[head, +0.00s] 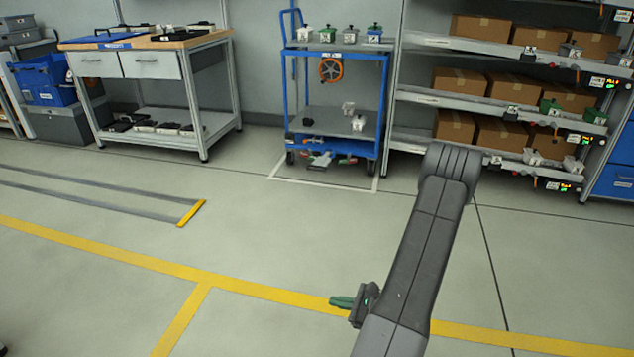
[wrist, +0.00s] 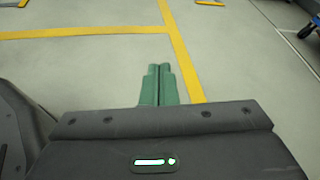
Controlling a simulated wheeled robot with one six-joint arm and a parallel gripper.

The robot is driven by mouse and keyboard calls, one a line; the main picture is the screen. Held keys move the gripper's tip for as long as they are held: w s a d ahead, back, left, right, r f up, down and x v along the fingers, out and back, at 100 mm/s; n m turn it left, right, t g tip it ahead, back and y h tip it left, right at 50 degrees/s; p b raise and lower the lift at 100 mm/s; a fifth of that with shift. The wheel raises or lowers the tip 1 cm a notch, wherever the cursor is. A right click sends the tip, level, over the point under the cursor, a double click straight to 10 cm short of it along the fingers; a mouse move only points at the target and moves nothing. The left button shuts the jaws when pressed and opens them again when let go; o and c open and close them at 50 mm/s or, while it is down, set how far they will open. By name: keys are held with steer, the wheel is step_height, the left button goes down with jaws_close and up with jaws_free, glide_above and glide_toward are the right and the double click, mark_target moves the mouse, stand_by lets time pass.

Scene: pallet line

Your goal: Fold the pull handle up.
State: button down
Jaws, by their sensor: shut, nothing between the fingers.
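A blue trolley (head: 286,95) stands against the back wall. At its foot, low in front, is a small grey piece with green and red parts (head: 320,160); I cannot tell whether it is the pull handle. A blue upright bar loop (head: 291,20) rises at the trolley's top left. My gripper (head: 340,302) is far from the trolley, in the near foreground, its green fingers pointing left. In the wrist view my gripper (wrist: 158,70) shows both green fingers together, with nothing between them, over bare floor.
A workbench (head: 130,42) stands at the left and a rack (head: 440,92) of cardboard boxes at the right. Grey floor strips end in a yellow bar (head: 190,213). Yellow lines (head: 110,252) cross the floor, which is open in the middle. A blue wheeled part (wrist: 308,30) shows at the wrist view's edge.

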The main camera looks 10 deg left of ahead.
steer(key=w+d+f+m+t+h, duration=0.4)
steer(key=w+d+f+m+t, duration=0.1)
steer(key=f, duration=0.5)
steer(key=w+d+f+m+t+h+b, duration=0.1)
steer(key=w+d+f+m+t+h, duration=0.3)
steer(key=w+d+f+m+t, duration=0.2)
step_height(320, 180, down, 4)
steer(key=w+d+m, duration=0.2)
steer(key=m, duration=0.1)
steer(key=shift+t, duration=0.3)
steer(key=shift+w+r, duration=0.1)
